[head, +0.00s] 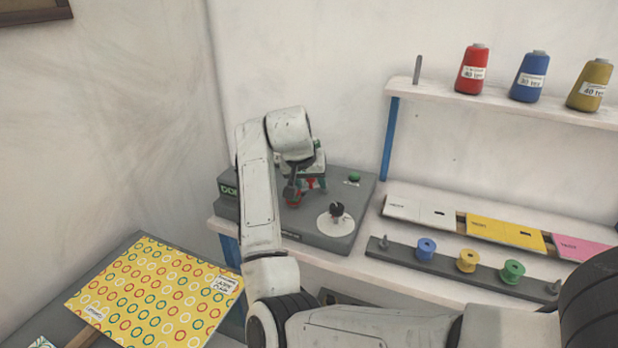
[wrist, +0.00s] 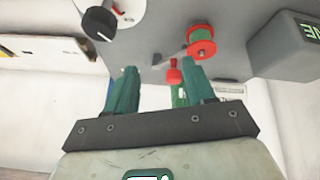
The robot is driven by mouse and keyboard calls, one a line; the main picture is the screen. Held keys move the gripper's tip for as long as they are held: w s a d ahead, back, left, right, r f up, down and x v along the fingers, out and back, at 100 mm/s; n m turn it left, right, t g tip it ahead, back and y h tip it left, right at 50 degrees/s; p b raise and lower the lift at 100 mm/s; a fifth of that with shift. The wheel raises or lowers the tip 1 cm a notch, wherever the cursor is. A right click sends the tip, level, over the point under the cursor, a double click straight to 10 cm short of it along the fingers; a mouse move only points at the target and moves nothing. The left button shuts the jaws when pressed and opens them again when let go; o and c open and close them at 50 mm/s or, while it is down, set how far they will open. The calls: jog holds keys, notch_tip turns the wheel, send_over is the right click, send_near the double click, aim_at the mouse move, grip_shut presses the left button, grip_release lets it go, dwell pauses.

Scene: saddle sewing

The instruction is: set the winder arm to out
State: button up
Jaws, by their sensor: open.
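The winder is a grey machine (head: 355,238) on the white bench in the head view. In the wrist view a small red-tipped lever (wrist: 174,74), which looks like the winder arm, shows between and beyond my fingers. A bobbin with red flanges and green thread (wrist: 201,41) sits just beside it. My gripper (wrist: 160,78) is open, its two green fingers apart and pointing at the machine. Whether a finger touches the lever I cannot tell. In the head view my gripper (head: 308,180) is partly hidden by my arm, over the machine's middle.
A black knob on a white dial (head: 336,212) and a green button (head: 354,177) are on the machine. A box with a green display (wrist: 288,45) rises beside the bobbin. A rail with several spools (head: 467,261) lies at right; a patterned board (head: 155,295) at left.

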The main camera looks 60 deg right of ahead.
jog(key=w+d+r+m+y+b, duration=0.1)
jog(key=w+d+r+m+b, duration=0.15)
jog(key=r, duration=0.45)
jog(key=x, duration=1.1)
jog(key=shift+w+d+p, duration=0.15)
jog(key=shift+w+p, duration=0.1)
jog(key=shift+p, duration=0.15)
grip_shut()
